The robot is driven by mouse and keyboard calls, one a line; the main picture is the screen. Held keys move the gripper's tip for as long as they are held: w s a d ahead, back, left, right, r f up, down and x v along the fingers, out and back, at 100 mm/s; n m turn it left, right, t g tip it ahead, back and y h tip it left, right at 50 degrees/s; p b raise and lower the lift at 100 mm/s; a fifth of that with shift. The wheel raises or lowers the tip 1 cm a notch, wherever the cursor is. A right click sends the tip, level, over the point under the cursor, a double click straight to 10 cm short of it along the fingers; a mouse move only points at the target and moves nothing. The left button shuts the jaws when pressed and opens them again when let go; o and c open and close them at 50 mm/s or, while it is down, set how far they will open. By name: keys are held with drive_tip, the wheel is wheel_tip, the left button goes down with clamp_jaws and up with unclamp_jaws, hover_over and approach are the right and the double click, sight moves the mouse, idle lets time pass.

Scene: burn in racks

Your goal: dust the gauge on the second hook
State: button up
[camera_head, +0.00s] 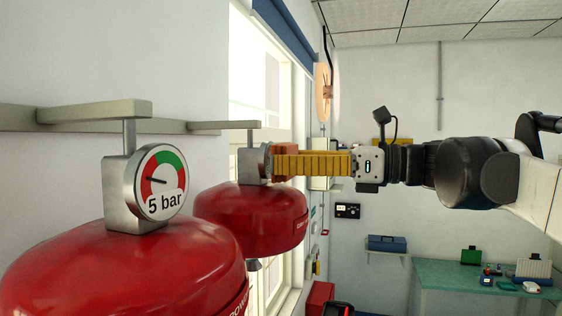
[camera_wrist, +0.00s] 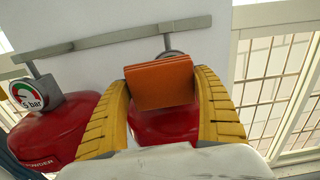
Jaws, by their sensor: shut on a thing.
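Two red extinguishers hang from hooks on a wall rail. The near gauge (camera_head: 162,182) reads 5 bar and also shows in the wrist view (camera_wrist: 28,95). The second extinguisher (camera_head: 255,217) hangs behind it on the second hook (camera_head: 226,125). Its gauge (camera_head: 251,165) shows only its metal side; the dial is hidden by the cloth. My gripper (camera_head: 284,165), with yellow fingers, is shut on an orange folded cloth (camera_wrist: 160,82). The cloth (camera_head: 284,148) is right at the second gauge's face; I cannot tell whether they touch.
A bright window (camera_head: 265,85) is behind the second extinguisher. The wall rail (camera_head: 20,117) runs above both extinguishers. A green table (camera_head: 445,275) with small items stands far right, and a blue box (camera_head: 387,243) sits on a wall shelf. The room right of the extinguishers is open.

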drive_tip(key=shift+x, duration=1.1)
drive_tip(key=shift+w+d+p, duration=0.15)
drive_tip(key=shift+w+d, duration=0.1)
drive_tip(key=shift+w, duration=0.4)
drive_tip(key=shift+w+d+p, duration=0.2)
drive_tip(key=shift+w+d, duration=0.05)
drive_tip(key=shift+w, duration=0.4)
drive_tip(key=shift+w+d+p, duration=0.15)
drive_tip(key=shift+w+d, duration=0.15)
drive_tip(key=shift+w, duration=0.3)
drive_tip(key=shift+a, duration=0.15)
drive_tip(key=shift+s+a, duration=0.25)
drive_tip(key=shift+s, duration=0.4)
drive_tip(key=shift+s+a, duration=0.25)
drive_tip(key=shift+s, duration=0.35)
drive_tip(key=shift+s+a, duration=0.2)
drive_tip(key=shift+s, duration=0.45)
drive_tip(key=shift+d, duration=0.1)
drive_tip(key=shift+v, duration=2.7)
drive_tip(key=shift+d, duration=0.15)
